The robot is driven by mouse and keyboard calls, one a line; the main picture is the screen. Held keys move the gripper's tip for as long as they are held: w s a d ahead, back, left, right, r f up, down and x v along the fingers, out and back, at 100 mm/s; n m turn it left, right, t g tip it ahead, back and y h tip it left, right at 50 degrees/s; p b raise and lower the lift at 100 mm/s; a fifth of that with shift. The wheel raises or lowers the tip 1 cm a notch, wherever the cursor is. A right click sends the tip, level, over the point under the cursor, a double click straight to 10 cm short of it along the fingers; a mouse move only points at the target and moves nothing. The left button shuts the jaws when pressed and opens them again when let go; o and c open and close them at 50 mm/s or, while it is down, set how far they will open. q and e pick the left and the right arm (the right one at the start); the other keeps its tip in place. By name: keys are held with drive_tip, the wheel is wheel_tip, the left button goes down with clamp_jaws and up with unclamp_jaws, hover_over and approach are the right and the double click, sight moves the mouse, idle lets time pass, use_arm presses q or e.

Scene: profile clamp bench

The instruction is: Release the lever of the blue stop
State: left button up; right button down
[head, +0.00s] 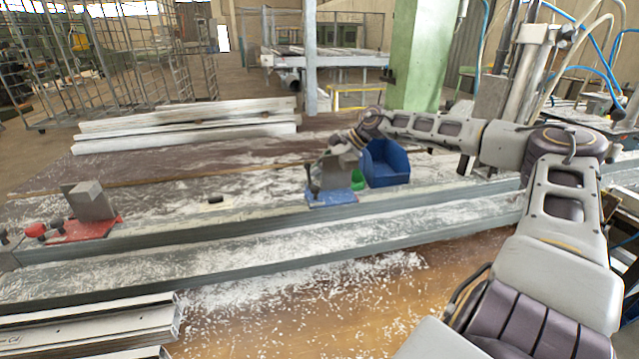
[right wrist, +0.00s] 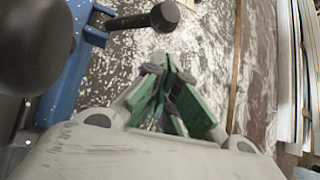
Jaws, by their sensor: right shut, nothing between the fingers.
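The blue stop (head: 332,198) sits on the metal profile rail in the middle of the head view, with a grey block on it. Its dark lever (head: 314,182) stands up at its left side. In the right wrist view the blue stop (right wrist: 78,62) runs down the left, and a black-knobbed lever (right wrist: 150,19) reaches across the top. My right gripper (head: 357,181) is just behind the stop, partly hidden by the grey block. In the wrist view its green-padded fingers (right wrist: 172,98) are shut and empty, apart from the lever. My left gripper is out of view.
A blue bin (head: 388,166) stands close right of my right gripper. White profiles (head: 190,125) lie at the back left. Chips cover the bench; the rail between the stops is mostly clear.

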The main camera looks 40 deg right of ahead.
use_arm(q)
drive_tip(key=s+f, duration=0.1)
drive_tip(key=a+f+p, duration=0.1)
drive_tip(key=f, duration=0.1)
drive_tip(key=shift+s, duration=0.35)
use_arm(e)
drive_tip(key=shift+s+a+r, duration=0.2)
drive_tip(key=shift+s+r, duration=0.1)
drive_tip(key=shift+r, duration=0.35)
drive_tip(key=shift+s+a+r, duration=0.15)
drive_tip(key=shift+s+r, duration=0.1)
drive_tip(key=shift+r, duration=0.35)
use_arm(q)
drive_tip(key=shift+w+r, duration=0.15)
use_arm(e)
drive_tip(key=shift+d+f, duration=0.1)
